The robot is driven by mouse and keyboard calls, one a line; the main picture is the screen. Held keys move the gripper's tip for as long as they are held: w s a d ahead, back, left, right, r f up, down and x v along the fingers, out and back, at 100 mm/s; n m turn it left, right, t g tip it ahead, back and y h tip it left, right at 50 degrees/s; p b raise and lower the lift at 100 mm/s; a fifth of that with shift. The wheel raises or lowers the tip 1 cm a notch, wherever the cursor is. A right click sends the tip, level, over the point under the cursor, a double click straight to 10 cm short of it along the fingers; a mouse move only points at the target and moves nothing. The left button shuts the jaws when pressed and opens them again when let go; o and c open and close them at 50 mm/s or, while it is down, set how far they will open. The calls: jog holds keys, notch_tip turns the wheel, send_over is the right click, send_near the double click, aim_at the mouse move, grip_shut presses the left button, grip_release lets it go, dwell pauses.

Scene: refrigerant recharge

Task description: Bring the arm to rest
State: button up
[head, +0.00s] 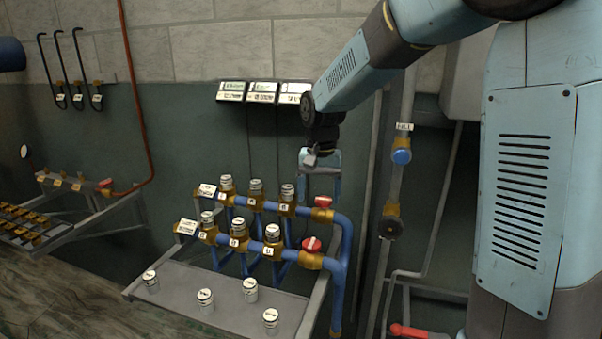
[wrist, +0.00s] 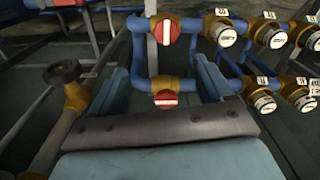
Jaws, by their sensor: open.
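My arm reaches in from the upper right of the head view, and my gripper (head: 320,194) points down in front of the dark green wall. It hangs just above and behind the right end of the blue pipe manifold (head: 343,250). In the wrist view my gripper (wrist: 163,82) is open, its two fingers apart with nothing held. A red valve handle (wrist: 166,33) and a lower red valve handle (wrist: 165,99) show between and beyond the fingers. I cannot tell whether the fingers touch the pipe.
Several capped canisters (head: 273,233) sit on the manifold, and loose ones (head: 206,296) stand on the grey shelf (head: 180,290).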

jog(key=s+d+r+t, duration=0.3)
jog(key=s+d+r, duration=0.5)
jog(key=s+d, duration=0.3)
jog(key=s+d+n+t, duration=0.1)
jog(key=s+d, duration=0.1)
jog(key=s, duration=0.4)
jog(key=s+d+r+t, duration=0.1)
jog(key=s+d, duration=0.2)
jog(key=s, duration=0.4)
jog(key=shift+d+n, duration=0.35)
jog(key=shift+n, duration=0.05)
